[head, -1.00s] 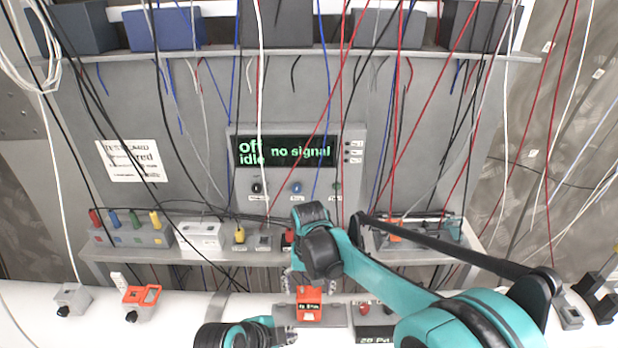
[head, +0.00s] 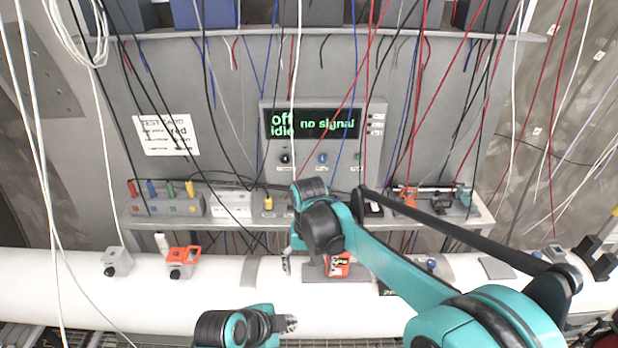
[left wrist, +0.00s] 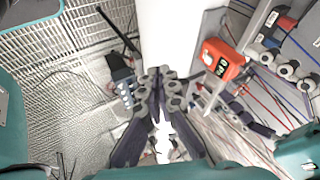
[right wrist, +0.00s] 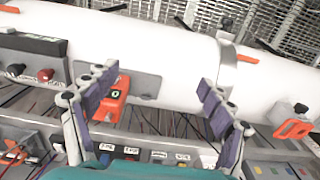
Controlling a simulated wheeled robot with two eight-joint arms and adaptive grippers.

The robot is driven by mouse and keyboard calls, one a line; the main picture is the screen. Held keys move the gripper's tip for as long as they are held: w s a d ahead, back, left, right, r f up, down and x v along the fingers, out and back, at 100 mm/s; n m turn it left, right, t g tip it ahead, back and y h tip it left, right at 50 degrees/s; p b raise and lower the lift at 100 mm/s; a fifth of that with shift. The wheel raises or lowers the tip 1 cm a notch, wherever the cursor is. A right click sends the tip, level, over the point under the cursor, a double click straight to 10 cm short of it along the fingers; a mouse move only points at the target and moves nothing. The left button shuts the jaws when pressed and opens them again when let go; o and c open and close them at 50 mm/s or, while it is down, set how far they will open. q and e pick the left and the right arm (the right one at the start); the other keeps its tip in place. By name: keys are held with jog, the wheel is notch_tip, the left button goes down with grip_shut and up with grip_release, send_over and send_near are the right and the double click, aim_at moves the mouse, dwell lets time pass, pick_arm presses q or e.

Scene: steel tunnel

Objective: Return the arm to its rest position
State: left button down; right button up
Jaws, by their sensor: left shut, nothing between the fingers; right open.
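My left gripper (head: 290,323) is low in the head view, in front of the white pipe (head: 215,285). Its fingers are shut together and empty in the left wrist view (left wrist: 160,80). My right gripper (head: 288,263) is partly hidden by its own wrist, just left of the orange device (head: 338,264) on the pipe's grey plate. In the right wrist view it is open (right wrist: 158,85), its fingers spread over the pipe. The orange device is beside the left finger there (right wrist: 117,98), with nothing seen gripped. In the left wrist view it is right of the shut fingers (left wrist: 222,58).
A grey shelf (head: 235,222) with coloured plugs runs behind the pipe. A panel (head: 325,130) reads "off idle no signal". Many cables hang in front of the wall. An orange valve-like box (head: 183,262) and a grey box (head: 117,262) sit on the pipe at left.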

pick_arm(q)
jog(key=s+a+f+n+y+b, duration=0.1)
jog(key=a+f+n+b, duration=0.3)
jog(key=f+b, duration=0.3)
jog(key=s+a+f+n+t+y+b, duration=0.1)
jog(key=a+f+n+b, duration=0.4)
jog(key=b, duration=0.7)
jog(key=s+a+f+n+y+b, duration=0.2)
jog(key=a+f+n+b, duration=0.3)
jog(key=f+n+b, duration=0.2)
notch_tip(320, 180, down, 4)
jog(key=b, duration=0.2)
jog(key=shift+r+n+y+b, duration=0.15)
jog(key=shift+n+y+b, duration=0.15)
jog(key=shift+n, duration=0.1)
pick_arm(e)
jog(key=s+d+f+t, duration=0.3)
jog(key=s+d+f, duration=0.5)
jog(key=f, duration=0.4)
jog(key=s+d+f+t, duration=0.4)
jog(key=s+d+f, duration=0.5)
jog(key=f, duration=0.4)
jog(key=shift+f, duration=0.25)
